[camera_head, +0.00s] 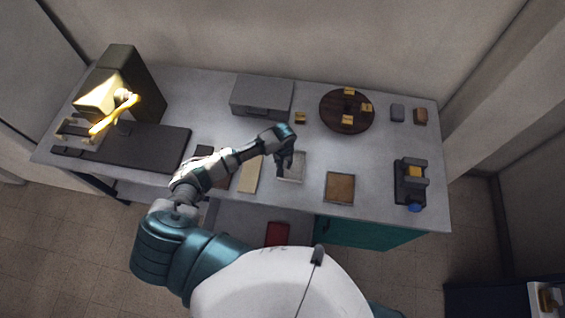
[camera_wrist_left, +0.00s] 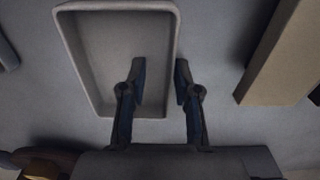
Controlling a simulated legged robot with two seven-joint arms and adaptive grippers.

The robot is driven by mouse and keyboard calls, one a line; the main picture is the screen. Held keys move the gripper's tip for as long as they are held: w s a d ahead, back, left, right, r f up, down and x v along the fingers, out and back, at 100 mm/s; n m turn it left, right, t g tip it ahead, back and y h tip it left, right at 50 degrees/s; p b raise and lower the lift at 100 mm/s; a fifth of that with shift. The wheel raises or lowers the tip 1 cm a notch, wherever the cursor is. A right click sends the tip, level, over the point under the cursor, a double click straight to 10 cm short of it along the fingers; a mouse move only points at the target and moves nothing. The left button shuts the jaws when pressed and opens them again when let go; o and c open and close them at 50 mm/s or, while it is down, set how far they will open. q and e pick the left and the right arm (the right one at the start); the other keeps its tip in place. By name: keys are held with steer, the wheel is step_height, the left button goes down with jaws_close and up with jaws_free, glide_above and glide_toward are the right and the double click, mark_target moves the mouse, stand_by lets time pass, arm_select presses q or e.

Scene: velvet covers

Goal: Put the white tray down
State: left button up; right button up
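The white tray (camera_head: 297,174) is a shallow rectangular tray on the grey table, near the middle of its front part. In the left wrist view the tray (camera_wrist_left: 98,60) appears to lie flat on the table and is empty. My left gripper (camera_head: 283,168) is over the tray's edge. In the left wrist view its two fingers (camera_wrist_left: 160,82) are spread apart, one inside the tray and one outside, with the side rim between them. A gap shows between fingers and rim. My right gripper is not in view.
A cream block (camera_head: 249,175) lies left of the tray and a brown square (camera_head: 340,187) right of it. A grey box (camera_head: 262,96) and a round dark board (camera_head: 335,120) with yellow blocks stand behind. A black device (camera_head: 410,183) stands at the right.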

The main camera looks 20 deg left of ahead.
arm_select(q)
step_height(320, 180, up, 12)
steer(key=shift+a+f, duration=0.15)
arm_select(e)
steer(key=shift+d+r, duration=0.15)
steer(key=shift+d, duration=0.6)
